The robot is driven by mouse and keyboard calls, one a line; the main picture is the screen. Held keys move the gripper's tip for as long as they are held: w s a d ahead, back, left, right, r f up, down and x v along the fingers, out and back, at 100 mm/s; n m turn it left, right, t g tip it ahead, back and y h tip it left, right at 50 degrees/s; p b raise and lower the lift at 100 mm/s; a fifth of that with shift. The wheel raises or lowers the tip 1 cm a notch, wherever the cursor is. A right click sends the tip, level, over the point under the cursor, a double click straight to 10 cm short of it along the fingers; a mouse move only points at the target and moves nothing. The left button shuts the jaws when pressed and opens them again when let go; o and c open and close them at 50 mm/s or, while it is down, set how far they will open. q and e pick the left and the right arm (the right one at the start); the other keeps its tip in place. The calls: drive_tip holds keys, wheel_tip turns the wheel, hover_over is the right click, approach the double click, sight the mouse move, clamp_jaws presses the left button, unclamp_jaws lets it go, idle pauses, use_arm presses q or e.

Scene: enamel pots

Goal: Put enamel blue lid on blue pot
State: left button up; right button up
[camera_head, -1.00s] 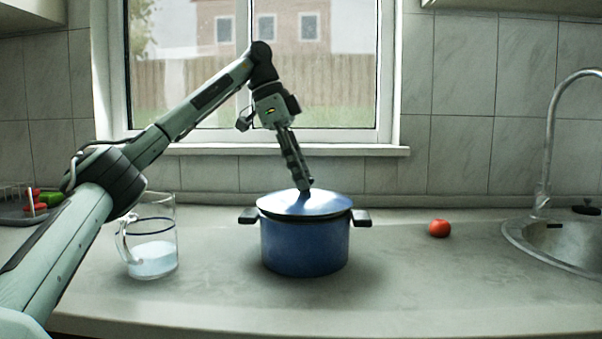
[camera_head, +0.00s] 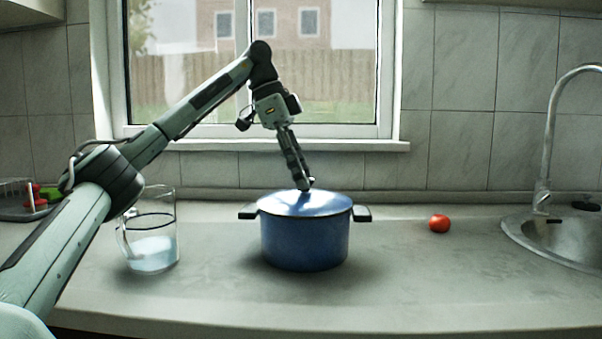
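The blue pot (camera_head: 304,244) stands upright on the counter in the middle of the head view, with a dark handle on each side. The blue lid (camera_head: 325,205) lies on top of the pot and looks level on its rim. My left gripper (camera_head: 305,186) comes down from above, its fingertips at the middle of the lid. The fingers look close together at the lid's top, and the lid's knob is hidden by them. My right gripper does not show.
A glass jug (camera_head: 153,250) with pale liquid stands left of the pot, close to my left arm. A red tomato (camera_head: 439,224) lies to the right. A sink (camera_head: 565,240) with a tall faucet (camera_head: 549,140) is at the far right. The counter front is clear.

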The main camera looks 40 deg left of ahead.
use_arm(q)
drive_tip(key=o, duration=0.4)
drive_tip(key=shift+o, duration=0.2)
drive_tip(key=v, duration=1.2)
idle(0.5)
